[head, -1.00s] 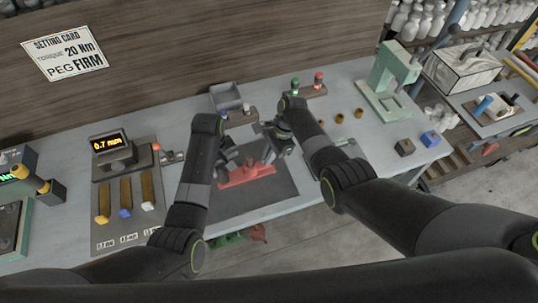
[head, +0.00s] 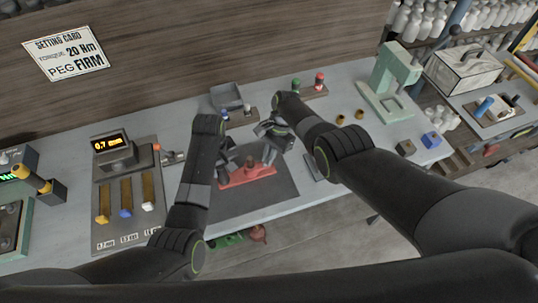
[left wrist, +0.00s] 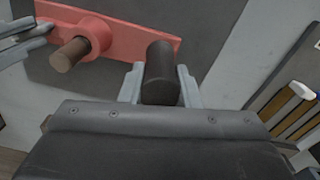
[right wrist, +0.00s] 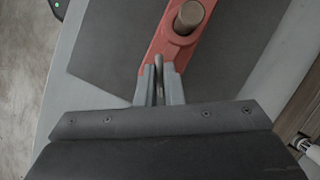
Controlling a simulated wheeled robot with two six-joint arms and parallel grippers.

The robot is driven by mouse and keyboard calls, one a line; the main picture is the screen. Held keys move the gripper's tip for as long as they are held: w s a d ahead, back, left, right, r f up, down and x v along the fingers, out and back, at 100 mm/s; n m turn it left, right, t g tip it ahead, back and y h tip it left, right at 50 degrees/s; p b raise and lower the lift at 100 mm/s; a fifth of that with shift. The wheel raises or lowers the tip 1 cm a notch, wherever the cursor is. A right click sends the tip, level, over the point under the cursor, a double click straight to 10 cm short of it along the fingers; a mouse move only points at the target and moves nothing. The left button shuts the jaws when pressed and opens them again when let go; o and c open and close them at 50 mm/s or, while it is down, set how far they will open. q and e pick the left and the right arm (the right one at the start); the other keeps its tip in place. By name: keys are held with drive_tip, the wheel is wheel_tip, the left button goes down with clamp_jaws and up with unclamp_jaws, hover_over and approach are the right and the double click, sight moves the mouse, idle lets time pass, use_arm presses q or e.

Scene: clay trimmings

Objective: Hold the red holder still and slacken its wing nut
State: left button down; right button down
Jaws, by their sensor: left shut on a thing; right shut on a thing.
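The red holder (head: 250,177) lies on a dark mat on the bench, and it also shows in the left wrist view (left wrist: 125,38). A brown peg (left wrist: 70,54) stands in its round boss near the middle, also in the right wrist view (right wrist: 188,17). My left gripper (left wrist: 161,85) is shut on a dark upright post (left wrist: 160,75) at one end of the holder. My right gripper (right wrist: 160,82) is shut on a thin upright piece at the other end, apparently the wing nut, mostly hidden between the fingers.
The dark mat (head: 283,187) has bare room around the holder. A gauge stand with display (head: 113,147) is on the left, a green press (head: 388,85) on the right.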

drive_tip(key=c, duration=1.5)
unclamp_jaws()
drive_tip(key=shift+r, duration=0.1)
drive_tip(key=v, duration=1.2)
